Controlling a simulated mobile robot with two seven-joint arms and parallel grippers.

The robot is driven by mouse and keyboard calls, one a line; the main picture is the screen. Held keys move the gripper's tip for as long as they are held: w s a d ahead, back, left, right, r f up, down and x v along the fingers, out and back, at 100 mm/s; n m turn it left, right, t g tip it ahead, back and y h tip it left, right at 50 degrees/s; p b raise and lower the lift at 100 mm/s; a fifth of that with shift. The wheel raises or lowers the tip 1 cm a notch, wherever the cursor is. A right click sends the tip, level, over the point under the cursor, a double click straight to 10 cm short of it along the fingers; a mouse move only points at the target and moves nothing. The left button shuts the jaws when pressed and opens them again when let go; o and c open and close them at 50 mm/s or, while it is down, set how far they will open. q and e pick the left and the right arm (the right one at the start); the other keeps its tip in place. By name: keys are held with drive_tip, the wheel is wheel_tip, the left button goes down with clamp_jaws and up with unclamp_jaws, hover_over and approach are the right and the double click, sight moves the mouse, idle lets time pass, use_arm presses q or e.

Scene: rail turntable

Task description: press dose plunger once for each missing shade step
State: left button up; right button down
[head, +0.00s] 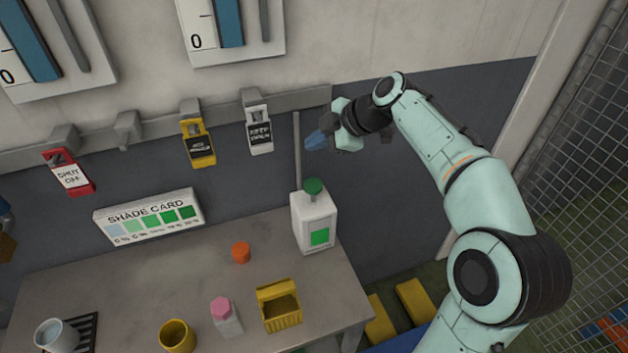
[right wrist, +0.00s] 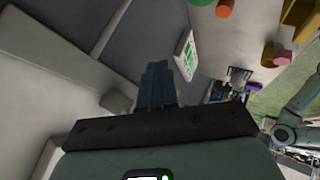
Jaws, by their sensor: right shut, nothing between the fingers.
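The dose dispenser (head: 314,217) is a white bottle with a green label and a round green plunger (head: 313,187) on top, upright at the table's back right corner. The shade card (head: 150,216) leans at the back left, its swatches running from pale blue to dark green; it also shows in the right wrist view (right wrist: 187,55). A pale cup (head: 57,335) stands on a dark slotted mat at the front left. My right gripper (head: 316,140), with blue fingers, is shut and empty, above the plunger and apart from it. My left gripper is not seen.
An orange-capped piece (head: 241,252), a pink-topped bottle (head: 226,316), a yellow cup (head: 177,336) and a yellow bin (head: 279,306) stand on the grey table (head: 120,290). A wall rail (head: 90,143) carries several tags. A thin post rises behind the dispenser. Wire mesh stands right.

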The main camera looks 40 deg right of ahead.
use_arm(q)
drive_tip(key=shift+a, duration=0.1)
use_arm(e)
drive_tip(key=b, duration=0.4)
hover_over(317, 186)
wheel_tip(317, 186, down, 8)
drive_tip(key=shift+f, duration=0.4)
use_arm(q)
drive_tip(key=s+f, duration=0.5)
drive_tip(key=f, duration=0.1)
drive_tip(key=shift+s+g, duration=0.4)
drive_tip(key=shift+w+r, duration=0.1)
use_arm(e)
drive_tip(key=shift+w, duration=0.1)
idle(0.8)
drive_tip(key=shift+f+b, duration=0.3)
drive_tip(key=shift+b, duration=0.2)
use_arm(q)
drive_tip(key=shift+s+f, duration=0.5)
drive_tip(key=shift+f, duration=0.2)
use_arm(e)
drive_tip(key=shift+f, duration=0.15)
